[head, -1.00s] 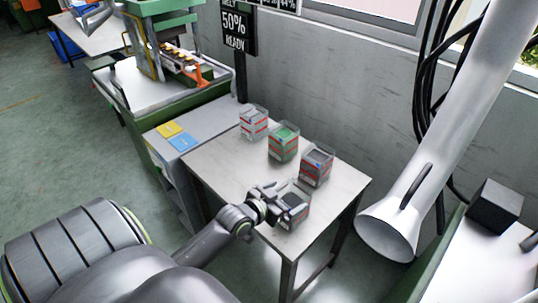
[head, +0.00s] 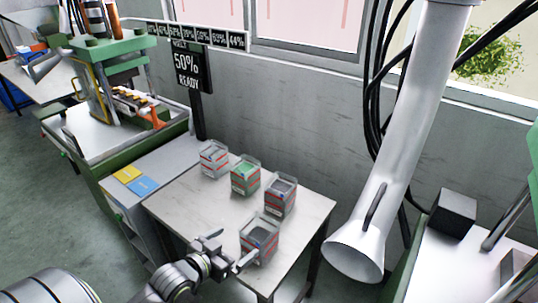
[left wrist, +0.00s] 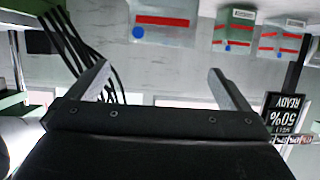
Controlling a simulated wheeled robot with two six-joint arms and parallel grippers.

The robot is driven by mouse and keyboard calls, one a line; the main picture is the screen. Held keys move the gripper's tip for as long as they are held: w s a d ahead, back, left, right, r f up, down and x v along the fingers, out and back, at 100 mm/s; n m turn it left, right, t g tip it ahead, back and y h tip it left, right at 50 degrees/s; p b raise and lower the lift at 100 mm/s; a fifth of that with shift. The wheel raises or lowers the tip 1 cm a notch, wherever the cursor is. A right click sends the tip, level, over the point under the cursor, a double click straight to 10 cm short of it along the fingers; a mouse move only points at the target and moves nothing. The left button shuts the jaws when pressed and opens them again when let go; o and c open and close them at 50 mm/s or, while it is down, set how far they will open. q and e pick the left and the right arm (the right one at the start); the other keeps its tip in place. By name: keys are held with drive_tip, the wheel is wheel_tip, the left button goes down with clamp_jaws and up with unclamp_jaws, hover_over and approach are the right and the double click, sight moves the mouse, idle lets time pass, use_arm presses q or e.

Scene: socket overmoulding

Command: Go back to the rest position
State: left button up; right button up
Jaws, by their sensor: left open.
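My left gripper (head: 232,248) is open and empty, just left of the nearest bin (head: 259,240) in the head view. One finger's tip reaches close to that bin's lower left side; I cannot tell if they touch. In the left wrist view my open gripper (left wrist: 160,82) shows two spread fingers with nothing between them. That view is upside down, with bins (left wrist: 165,22) along its top edge. My right gripper is in neither view.
The small table (head: 190,205) also holds a grey bin (head: 280,197), a green bin (head: 245,176) and a pale bin (head: 213,160). A press (head: 120,80) stands left. A white duct (head: 385,170) hangs right. A 50% READY sign (head: 187,68) stands behind.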

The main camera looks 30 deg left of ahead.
use_arm(q)
drive_tip(key=s+d+f+n+g+y, duration=0.1)
drive_tip(key=s+d+f+g+y, duration=0.1)
drive_tip(key=s+g, duration=0.5)
drive_tip(key=s+d+f+n+g+y, duration=0.1)
drive_tip(key=s+f+g, duration=0.2)
drive_tip(key=s, duration=0.9)
wheel_tip(320, 180, down, 23)
drive_tip(key=a+g, duration=0.1)
drive_tip(key=g, duration=0.1)
drive_tip(key=s+d+f, duration=0.1)
drive_tip(key=s+f, duration=1.3)
drive_tip(key=f, duration=0.3)
drive_tip(key=shift+s+f+g+h, duration=0.2)
drive_tip(key=shift+s+g+h, duration=0.2)
